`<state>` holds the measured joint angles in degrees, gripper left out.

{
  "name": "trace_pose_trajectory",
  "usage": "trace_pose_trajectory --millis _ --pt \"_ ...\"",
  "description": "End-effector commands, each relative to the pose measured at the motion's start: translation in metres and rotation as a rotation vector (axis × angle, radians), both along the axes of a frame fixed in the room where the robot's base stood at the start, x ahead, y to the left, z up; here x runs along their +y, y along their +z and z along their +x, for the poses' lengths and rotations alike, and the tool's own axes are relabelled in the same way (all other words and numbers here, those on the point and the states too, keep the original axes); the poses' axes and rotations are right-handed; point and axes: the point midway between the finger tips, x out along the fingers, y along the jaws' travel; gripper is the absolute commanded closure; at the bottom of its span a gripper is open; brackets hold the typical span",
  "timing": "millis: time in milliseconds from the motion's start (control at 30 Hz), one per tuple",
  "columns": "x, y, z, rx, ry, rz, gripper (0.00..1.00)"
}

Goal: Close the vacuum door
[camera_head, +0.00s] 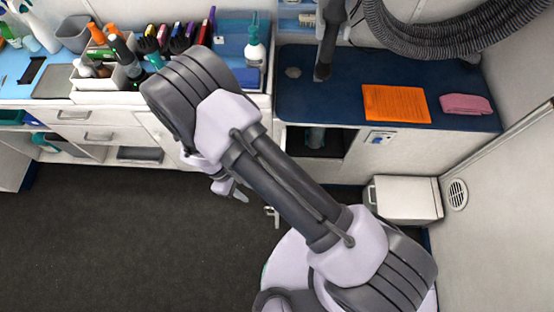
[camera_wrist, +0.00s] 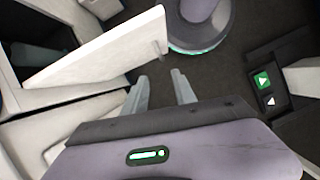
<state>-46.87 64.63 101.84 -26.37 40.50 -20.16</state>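The vacuum door is a white panel (camera_wrist: 100,48) standing swung open in the wrist view, with a small grey handle (camera_wrist: 160,47) near its free edge. In the head view my arm covers most of it. The dark open compartment (camera_head: 334,146) shows under the blue counter, with a teal-grey object (camera_head: 315,138) inside. My gripper (camera_wrist: 161,88) is open and empty, its two fingers apart just beside the door's free edge. I cannot tell whether a finger touches the door. In the head view the gripper (camera_head: 240,193) is low in front of the cabinets, partly hidden by my wrist.
A white bin-like box (camera_head: 405,199) stands right of the compartment. Drawers and shelves line the left. The dark floor (camera_head: 120,235) is clear in front.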

Motion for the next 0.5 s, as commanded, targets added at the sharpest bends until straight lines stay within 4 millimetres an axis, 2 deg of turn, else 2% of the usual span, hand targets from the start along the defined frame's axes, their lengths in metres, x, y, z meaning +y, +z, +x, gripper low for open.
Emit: trace_pose_trajectory --millis 167,300,500 --pt "-0.011 -0.032 -0.006 0.007 0.011 -0.007 0.67" --pt "-0.027 -0.073 -0.012 0.008 0.009 -0.008 0.67" --pt "-0.046 -0.123 -0.018 0.007 0.006 -0.007 0.67"
